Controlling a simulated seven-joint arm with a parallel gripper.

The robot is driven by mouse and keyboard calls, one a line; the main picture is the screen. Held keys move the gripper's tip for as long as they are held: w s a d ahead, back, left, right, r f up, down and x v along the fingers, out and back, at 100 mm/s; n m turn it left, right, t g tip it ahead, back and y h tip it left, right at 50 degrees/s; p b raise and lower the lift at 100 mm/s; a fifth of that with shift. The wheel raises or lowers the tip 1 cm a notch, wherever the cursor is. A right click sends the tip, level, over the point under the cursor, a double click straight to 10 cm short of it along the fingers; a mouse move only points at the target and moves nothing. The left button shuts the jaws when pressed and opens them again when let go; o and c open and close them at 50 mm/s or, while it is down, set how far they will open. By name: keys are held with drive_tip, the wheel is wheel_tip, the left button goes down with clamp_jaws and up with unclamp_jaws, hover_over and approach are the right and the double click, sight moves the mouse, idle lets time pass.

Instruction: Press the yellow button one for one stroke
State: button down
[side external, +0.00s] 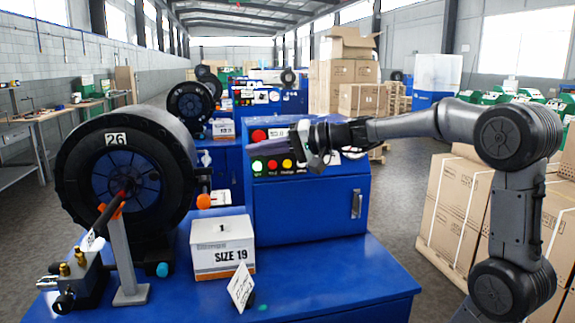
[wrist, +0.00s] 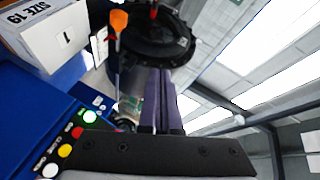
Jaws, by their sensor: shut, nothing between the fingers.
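The yellow button (side external: 287,163) is on the front panel of the blue cabinet, right of a red button (side external: 272,164) and a green button (side external: 257,166). In the wrist view the yellow button (wrist: 65,150) is at lower left, in a row with the red button (wrist: 77,132) and a lit green one (wrist: 90,116). My gripper (side external: 254,151) is shut and empty, its dark purple fingers pointing left in front of the panel, above the button row in the picture. In the wrist view the shut fingers (wrist: 159,72) point away from the buttons. Contact with the panel is not visible.
A large black crimper drum (side external: 124,180) marked 26 stands at left. A white SIZE 19 box (side external: 222,245) and a small tilted card (side external: 241,286) sit on the blue bench (side external: 340,285). Cardboard boxes (side external: 455,210) stand at right. The bench's front right is clear.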

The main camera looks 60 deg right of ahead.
sight(287, 164)
drive_tip(key=d+f+m+h, duration=0.2)
drive_tip(key=d+m, duration=0.1)
drive_tip(key=d, duration=0.6)
drive_tip(key=d+f+m+t+h, duration=0.1)
drive_tip(key=d+f+m+h, duration=0.1)
drive_tip(key=d, duration=0.7)
drive_tip(key=shift+d+f+m+h, duration=0.3)
drive_tip(key=shift+m+h, duration=0.1)
drive_tip(key=shift+m, duration=0.1)
drive_tip(key=w+d+f, duration=0.5)
drive_tip(key=shift+w+d, duration=0.1)
idle(1.2)
drive_tip(key=shift+w+d+f, duration=0.15)
